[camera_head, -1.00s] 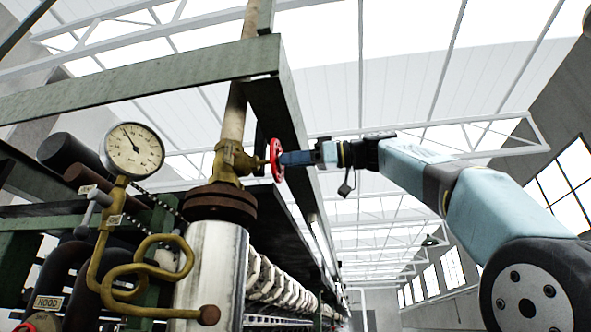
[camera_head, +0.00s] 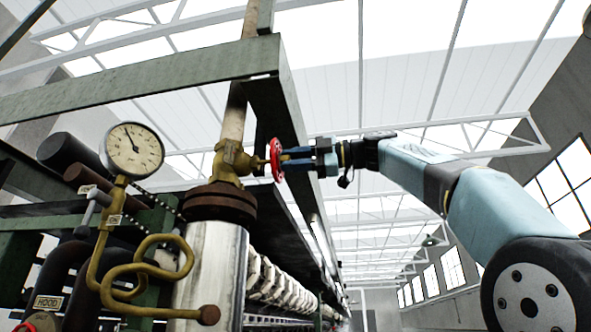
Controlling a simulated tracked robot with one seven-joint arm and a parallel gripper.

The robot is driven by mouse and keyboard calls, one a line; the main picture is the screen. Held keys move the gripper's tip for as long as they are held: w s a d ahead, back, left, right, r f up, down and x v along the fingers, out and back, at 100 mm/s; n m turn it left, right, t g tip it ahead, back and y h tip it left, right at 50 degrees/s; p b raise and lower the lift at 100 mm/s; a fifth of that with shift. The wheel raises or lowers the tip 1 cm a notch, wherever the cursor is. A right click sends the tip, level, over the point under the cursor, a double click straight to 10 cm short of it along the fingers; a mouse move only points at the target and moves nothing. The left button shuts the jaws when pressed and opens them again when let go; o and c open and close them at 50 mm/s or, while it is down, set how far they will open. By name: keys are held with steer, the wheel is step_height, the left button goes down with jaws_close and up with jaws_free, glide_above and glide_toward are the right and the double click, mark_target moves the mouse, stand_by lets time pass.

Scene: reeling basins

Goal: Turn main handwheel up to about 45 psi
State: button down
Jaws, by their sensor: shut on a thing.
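The main handwheel (camera_head: 276,160) is red and stands edge-on to the camera, on the right side of a brass valve (camera_head: 232,161) on a vertical pipe. My gripper (camera_head: 284,158) reaches in from the right, with its blue fingers shut on the handwheel rim. The exact finger contact is small and partly hidden. A round white pressure gauge (camera_head: 134,150) stands at the left on a brass stem. Its dark needle points up and slightly left; the numbers are too small to read.
A green steel beam (camera_head: 150,78) runs above the valve and gauge. A coiled brass tube (camera_head: 150,262) and a silver cylinder (camera_head: 212,268) stand below. Open space lies right of the valve, under my arm.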

steer(key=n, duration=0.8)
steer(key=shift+f+n, duration=0.1)
steer(key=shift+n, duration=0.2)
steer(key=c, duration=1)
jaws_free()
jaws_close()
steer(key=shift+m, duration=1.7)
jaws_free()
